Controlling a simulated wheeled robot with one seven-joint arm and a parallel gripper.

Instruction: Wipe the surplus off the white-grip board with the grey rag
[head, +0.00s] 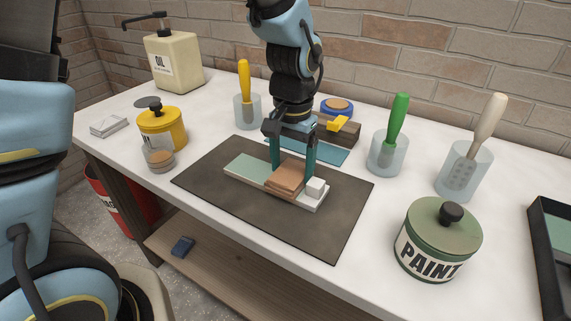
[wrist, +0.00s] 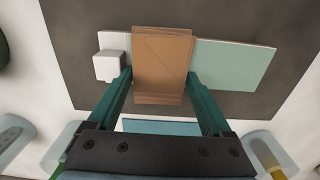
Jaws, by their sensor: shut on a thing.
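The board (head: 238,175) lies on a dark mat, with a white block grip (head: 315,187) at its right end. Its left part is pale green, and this green part also shows in the wrist view (wrist: 235,65). My gripper (head: 291,172) points down over the board and is shut on a brown folded pad (head: 287,180), one finger on each side. The pad lies across the board beside the grip, and in the wrist view (wrist: 162,55) it hides the board's middle.
The dark mat (head: 220,200) has bare room around the board. A teal sheet (head: 330,152) and a brown block (head: 345,132) are behind. Cups with yellow, green and cream-handled tools stand around. A paint tin (head: 438,240) is front right; a yellow pot (head: 162,125) is left.

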